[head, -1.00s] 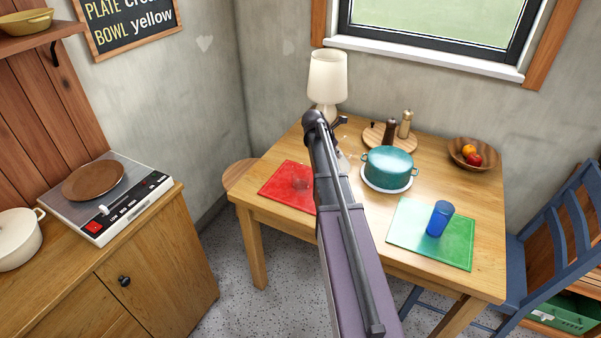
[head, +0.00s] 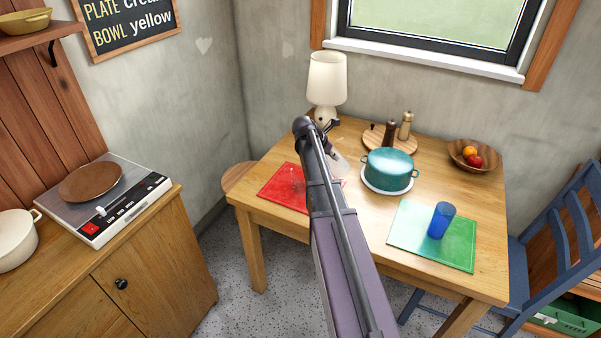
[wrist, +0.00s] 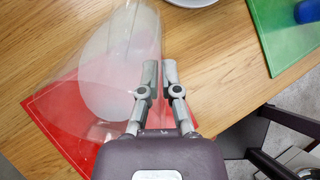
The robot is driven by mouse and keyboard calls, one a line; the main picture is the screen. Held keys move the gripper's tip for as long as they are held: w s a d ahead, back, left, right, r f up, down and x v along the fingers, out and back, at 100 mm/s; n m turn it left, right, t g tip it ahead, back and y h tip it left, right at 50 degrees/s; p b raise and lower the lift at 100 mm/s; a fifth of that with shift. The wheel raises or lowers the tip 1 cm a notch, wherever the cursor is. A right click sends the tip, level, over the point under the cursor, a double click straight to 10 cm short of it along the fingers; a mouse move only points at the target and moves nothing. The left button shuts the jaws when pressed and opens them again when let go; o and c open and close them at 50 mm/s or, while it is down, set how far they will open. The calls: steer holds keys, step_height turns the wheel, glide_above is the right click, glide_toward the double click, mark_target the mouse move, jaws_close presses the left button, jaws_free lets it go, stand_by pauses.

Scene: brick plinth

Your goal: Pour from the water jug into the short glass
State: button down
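The clear water jug (wrist: 60,95) fills the upper left of the wrist view, over the red mat (wrist: 45,98). In the head view it is a faint, tilted clear shape (head: 342,167) beside the end of my arm. My gripper (wrist: 160,75) has its fingers close together at the jug's side and appears shut on its clear handle, which I can barely make out. A faint clear shape on the red mat in the head view looks like the short glass (head: 298,184). Whether the jug's mouth is over it, or water is flowing, I cannot tell.
A blue glass (head: 441,220) stands on a green mat (head: 413,228) at the right. A teal pot (head: 388,169) sits right of my arm. Behind are a lamp (head: 326,80), two mills (head: 390,133) on a board and a fruit bowl (head: 492,160).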

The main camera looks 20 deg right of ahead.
steer(key=shift+a+f+h+b, duration=0.35)
steer(key=shift+h+b, duration=0.45)
steer(key=shift+b, duration=0.4)
steer(key=shift+a+h+b, duration=0.2)
steer(key=shift+h+b, duration=0.5)
steer(key=shift+b, duration=0.15)
steer(key=shift+w+a+r+h+b, duration=0.1)
steer(key=shift+a+r+h+b, duration=0.2)
steer(key=shift+r+h+b, duration=0.3)
stand_by(2.1)
steer(key=shift+d+f+y+p, duration=0.35)
steer(key=shift+y+p, duration=0.25)
steer(key=shift+p, duration=0.15)
steer(key=y+p, duration=0.2)
steer(key=p, duration=0.1)
steer(key=shift+d+r, duration=0.1)
steer(key=shift+d, duration=0.3)
steer(key=shift+f, duration=0.2)
steer(key=shift+d+r+y, duration=0.1)
steer(key=shift+r+y, duration=0.15)
steer(key=shift+y, duration=0.05)
